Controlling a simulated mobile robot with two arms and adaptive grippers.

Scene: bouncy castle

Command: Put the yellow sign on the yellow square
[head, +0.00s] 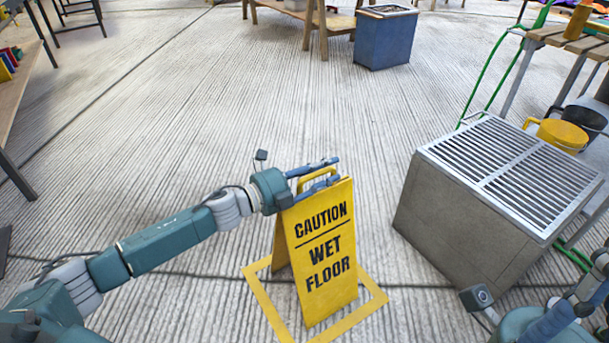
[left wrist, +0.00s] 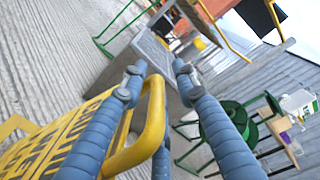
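The yellow caution sign (head: 322,250) stands upright with its panels spread, lettered front facing me, in the head view. It stands over the yellow square (head: 366,311), an outline on the floor, and hides part of it. I cannot tell whether its feet touch the floor. My left gripper (head: 334,170) is at the sign's top, with fingers apart on either side of the handle. In the left wrist view the yellow handle (left wrist: 153,120) lies between the fingers, nearer the left one, with a gap to the right one. My right gripper (head: 590,285) shows partly at the lower right edge.
A grey box with a metal grille (head: 520,175) stands right of the sign. Yellow (head: 560,136) and black buckets are behind it. A blue bin (head: 385,40) and wooden table stand at the back. The ribbed floor behind the sign is clear.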

